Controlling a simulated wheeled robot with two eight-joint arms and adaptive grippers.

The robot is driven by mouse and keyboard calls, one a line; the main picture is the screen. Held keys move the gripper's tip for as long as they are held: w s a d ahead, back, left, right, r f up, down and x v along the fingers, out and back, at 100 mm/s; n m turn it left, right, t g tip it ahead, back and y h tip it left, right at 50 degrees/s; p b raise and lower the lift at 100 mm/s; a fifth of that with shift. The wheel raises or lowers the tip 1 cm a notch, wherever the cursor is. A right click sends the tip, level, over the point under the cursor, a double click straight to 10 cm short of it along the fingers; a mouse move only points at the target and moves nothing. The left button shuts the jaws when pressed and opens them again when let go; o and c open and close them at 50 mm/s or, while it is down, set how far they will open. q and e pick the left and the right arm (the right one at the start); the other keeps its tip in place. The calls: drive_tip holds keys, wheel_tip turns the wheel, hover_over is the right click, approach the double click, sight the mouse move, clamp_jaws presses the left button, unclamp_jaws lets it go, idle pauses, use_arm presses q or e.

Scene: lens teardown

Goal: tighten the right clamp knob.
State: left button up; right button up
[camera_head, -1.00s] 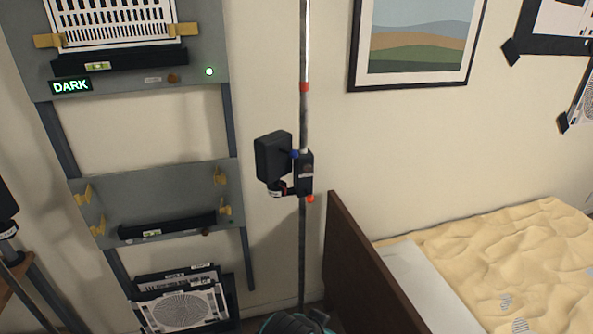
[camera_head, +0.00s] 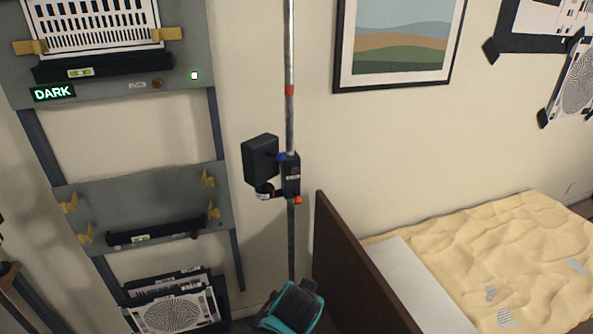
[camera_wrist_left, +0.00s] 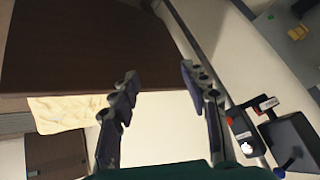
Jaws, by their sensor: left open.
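A black clamp (camera_head: 291,176) sits on a vertical metal pole (camera_head: 291,245) in the head view. It has an orange-red knob (camera_head: 298,200) at its lower right and a blue knob (camera_head: 281,157) at its upper left. In the left wrist view the clamp (camera_wrist_left: 243,128) is tilted at the right, with its red knob (camera_wrist_left: 229,121) and blue knob (camera_wrist_left: 283,172). My left gripper (camera_wrist_left: 158,75) is open and empty, its right finger beside the clamp and apparently apart from it. A teal arm part of mine shows at the bottom of the head view; no fingers show there.
A black box (camera_head: 260,158) is attached left of the clamp. A dark brown headboard (camera_head: 355,270) stands right of the pole, before a bed with a yellow blanket (camera_head: 500,255). A grey rack (camera_head: 150,195) with yellow clips stands at the left.

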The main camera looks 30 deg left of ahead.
use_arm(q)
drive_tip(key=w+a+r+t+y+p, duration=0.1)
drive_tip(key=w+a+r+y+p, duration=0.3)
drive_tip(key=w+a+r, duration=0.5)
drive_tip(key=t+y+p, duration=0.2)
drive_tip(key=t+y, duration=0.1)
drive_tip(key=y, duration=0.4)
approach(296, 171)
drive_tip(key=b+x, duration=0.1)
drive_tip(key=x, duration=0.7)
drive_tip(key=shift+a+f, duration=0.1)
drive_tip(key=shift+a, duration=0.1)
clamp_jaws()
